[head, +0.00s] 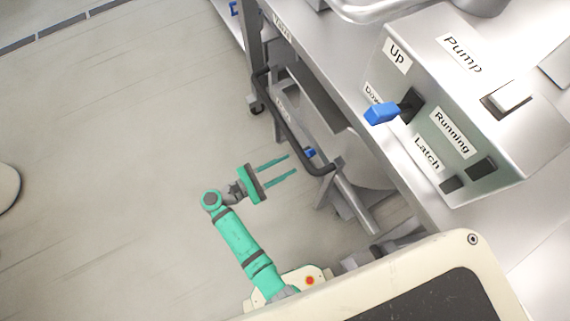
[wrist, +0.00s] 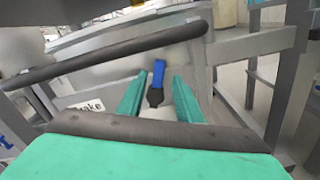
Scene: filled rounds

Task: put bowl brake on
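The brake lever has a blue handle and a dark pivot, and it shows in the wrist view (wrist: 157,79) between my finger tips, just beyond them. A white label reading "...ake" (wrist: 88,107) is left of it, partly hidden by my finger.
A dark push rail (head: 290,130) runs close above my fingers, and also crosses the wrist view (wrist: 110,52). A steel control box (head: 450,100) with a blue lever (head: 382,113) and "Up", "Pump", "Running" and "Latch" labels stands at the upper right.

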